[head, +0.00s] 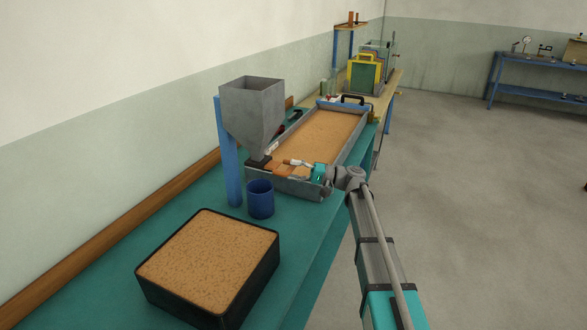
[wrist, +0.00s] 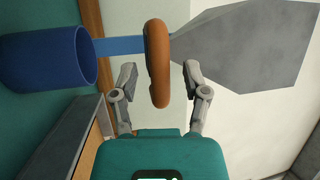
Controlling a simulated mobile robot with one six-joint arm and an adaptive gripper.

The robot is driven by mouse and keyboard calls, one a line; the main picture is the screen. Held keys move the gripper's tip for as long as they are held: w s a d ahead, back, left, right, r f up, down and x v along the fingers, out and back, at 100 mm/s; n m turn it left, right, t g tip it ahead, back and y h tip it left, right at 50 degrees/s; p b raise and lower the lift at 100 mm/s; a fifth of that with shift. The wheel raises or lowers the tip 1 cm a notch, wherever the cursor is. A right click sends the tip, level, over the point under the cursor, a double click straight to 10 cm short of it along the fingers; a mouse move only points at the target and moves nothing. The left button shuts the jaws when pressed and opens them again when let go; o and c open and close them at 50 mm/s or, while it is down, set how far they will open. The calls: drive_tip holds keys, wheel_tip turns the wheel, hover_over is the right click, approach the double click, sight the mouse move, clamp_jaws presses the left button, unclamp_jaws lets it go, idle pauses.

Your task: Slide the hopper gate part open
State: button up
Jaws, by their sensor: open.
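The grey hopper (head: 252,112) stands on a blue post (head: 228,160) over the teal bench. A dark piece, seemingly its gate (head: 258,162), is at its lower spout. In the wrist view, a rounded orange-brown handle (wrist: 158,62) stands between the two fingers of my gripper (wrist: 159,78), with a gap on each side. My gripper is open and also shows in the head view (head: 291,165), reaching in from the right below the hopper. The hopper (wrist: 240,45) fills the upper right of the wrist view. How far the gate is open cannot be seen.
A blue cup (head: 260,199) stands below the spout. A long sand-filled tray (head: 285,183) lies under my arm. A black box of sand (head: 180,300) sits at the front. A wooden rail (head: 110,222) runs along the wall. The floor at right is clear.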

drive_tip(key=shift+a+r, duration=0.1)
drive_tip(key=shift+a, duration=0.45)
clamp_jaws()
